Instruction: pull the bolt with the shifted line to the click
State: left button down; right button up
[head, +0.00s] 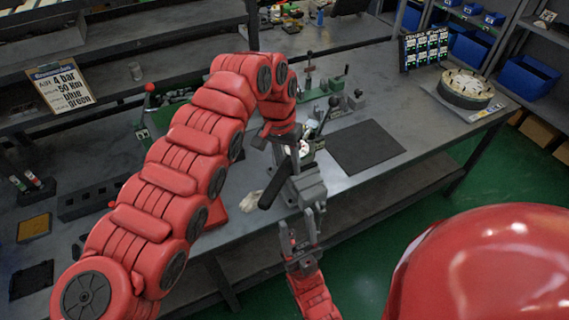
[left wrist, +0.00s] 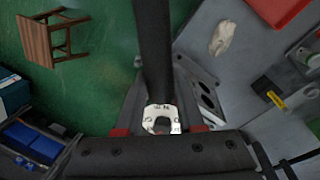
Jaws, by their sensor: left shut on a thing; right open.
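A grey valve block (head: 308,187) stands at the front edge of the bench in the head view. A long black bar handle (head: 274,184) slants down across it; the bar also fills the upper middle of the left wrist view (left wrist: 153,50). At its lower end there is a white collar with dark marks (left wrist: 161,118), too small to read. My left gripper (head: 291,148) is above the block, shut on the black-handled part; the grip itself is mostly hidden. My right gripper (head: 301,238) is open and empty, just below and in front of the block. I cannot make out a shifted line.
A dark mat (head: 364,147) lies right of the block. A green fixture with levers (head: 335,100) stands behind it. A round fixture (head: 466,88) is at the far right. A pale crumpled rag (head: 250,201) lies left of the block. A sign (head: 62,86) stands at left.

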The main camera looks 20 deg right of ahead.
pick_arm(q)
jog(key=shift+s+d+n+b, duration=0.35)
jog(key=shift+s+d+n, duration=0.1)
jog(key=shift+n, duration=0.05)
jog(key=shift+s, duration=0.1)
jog(key=shift+s+d+n+b, duration=0.5)
jog(key=shift+s+d+n, duration=0.25)
jog(key=shift+d+n, duration=0.15)
jog(key=shift+d, duration=0.15)
jog(key=shift+s+d+n+t, duration=0.3)
jog(key=shift+s+d+n, duration=0.35)
jog(key=shift+d+n, duration=0.3)
jog(key=shift+s+d+n+h+p, duration=0.15)
jog(key=shift+s+d+n+p, duration=0.1)
jog(key=shift+d+n, duration=0.3)
jog(key=shift+s+d+n+h+p, duration=0.2)
jog(key=shift+d+n, duration=0.1)
jog(key=shift+d, duration=0.3)
